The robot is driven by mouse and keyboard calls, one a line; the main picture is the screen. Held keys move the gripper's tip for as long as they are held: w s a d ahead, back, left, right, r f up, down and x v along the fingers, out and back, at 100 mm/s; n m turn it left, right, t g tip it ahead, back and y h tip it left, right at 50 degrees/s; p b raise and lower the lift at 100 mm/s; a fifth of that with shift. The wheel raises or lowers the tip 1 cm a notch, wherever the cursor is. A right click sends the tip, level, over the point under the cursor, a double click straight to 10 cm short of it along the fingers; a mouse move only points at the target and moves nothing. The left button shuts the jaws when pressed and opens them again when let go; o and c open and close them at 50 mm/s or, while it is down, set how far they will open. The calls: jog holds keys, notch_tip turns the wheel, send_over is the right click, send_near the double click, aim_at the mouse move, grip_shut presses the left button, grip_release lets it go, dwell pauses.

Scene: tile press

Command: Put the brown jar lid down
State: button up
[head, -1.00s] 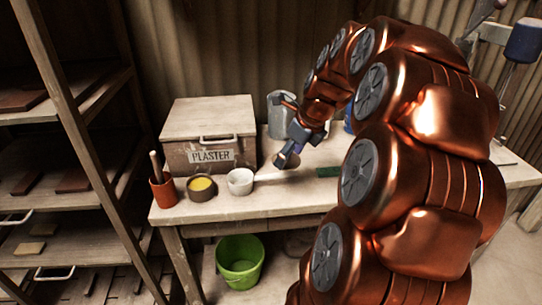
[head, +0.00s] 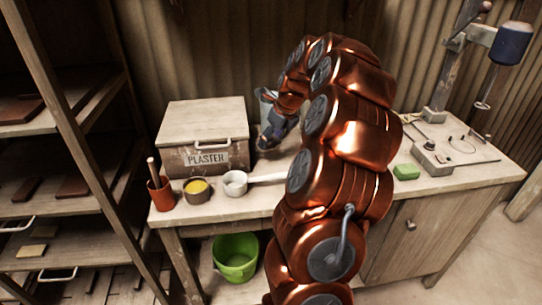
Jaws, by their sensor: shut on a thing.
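My gripper (head: 270,137) is over the back of the workbench, just right of the plaster box. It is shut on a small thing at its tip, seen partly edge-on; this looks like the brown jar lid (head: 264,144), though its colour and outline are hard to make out. It appears to be above the bench top, but I cannot tell whether it touches the surface. My arm hides part of the bench to the right of the gripper.
The plaster box (head: 208,158) stands left. In front are a red pot (head: 161,194), a brown pot with yellow contents (head: 197,190) and a white cup (head: 235,183). A green block (head: 406,172) lies right.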

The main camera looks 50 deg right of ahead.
aim_at(268, 162)
jog(key=shift+f+p, duration=0.5)
jog(key=shift+f, duration=3)
jog(key=shift+f, duration=0.1)
jog(key=o, duration=1.2)
jog(key=shift+c, duration=0.2)
